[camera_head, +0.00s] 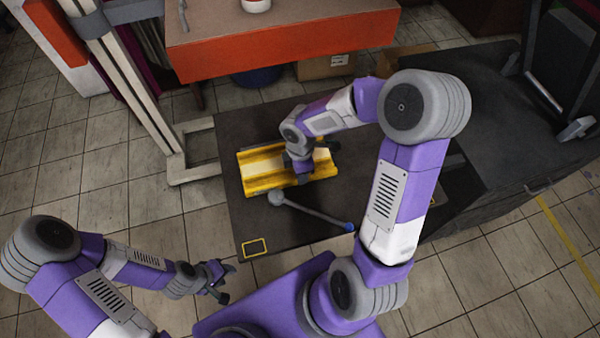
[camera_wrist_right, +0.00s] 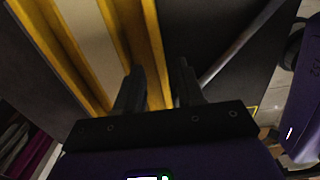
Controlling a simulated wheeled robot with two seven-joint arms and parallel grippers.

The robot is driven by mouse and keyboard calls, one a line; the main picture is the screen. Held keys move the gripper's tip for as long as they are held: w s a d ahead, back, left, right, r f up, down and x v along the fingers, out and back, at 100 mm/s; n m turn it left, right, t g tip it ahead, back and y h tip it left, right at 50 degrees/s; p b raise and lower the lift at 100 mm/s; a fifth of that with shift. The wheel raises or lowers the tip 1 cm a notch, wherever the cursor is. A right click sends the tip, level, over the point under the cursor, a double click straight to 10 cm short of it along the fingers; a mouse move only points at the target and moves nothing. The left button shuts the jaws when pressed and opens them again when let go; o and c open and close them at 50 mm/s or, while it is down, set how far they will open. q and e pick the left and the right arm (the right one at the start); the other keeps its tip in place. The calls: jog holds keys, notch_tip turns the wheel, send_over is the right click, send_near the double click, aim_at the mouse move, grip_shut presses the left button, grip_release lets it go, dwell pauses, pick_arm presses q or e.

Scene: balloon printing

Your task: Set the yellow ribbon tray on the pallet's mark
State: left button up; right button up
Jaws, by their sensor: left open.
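The yellow ribbon tray (camera_head: 262,170), a long ridged piece with raised walls, lies on the dark pallet (camera_head: 240,205). A small yellow rectangular mark (camera_head: 254,248) is at the pallet's near left corner, bare and apart from the tray. My right gripper (camera_head: 303,170) is down over the tray's right half, which hides part of it. In the right wrist view one yellow tray wall (camera_wrist_right: 152,50) runs between the two dark fingers of the right gripper (camera_wrist_right: 160,88); whether they press it is unclear. My left gripper (camera_head: 222,282) is open and empty, left of the pallet's front.
A grey rod (camera_head: 315,212) with a round head and blue end lies just in front of the tray. An orange-fronted bench (camera_head: 285,45) stands behind, and a pale metal frame (camera_head: 150,110) at left. A dark cabinet (camera_head: 500,130) is at right.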

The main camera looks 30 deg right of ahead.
notch_tip(320, 180, up, 9)
jog(key=p, duration=0.2)
jog(key=shift+r, duration=0.2)
jog(key=shift+p, duration=0.3)
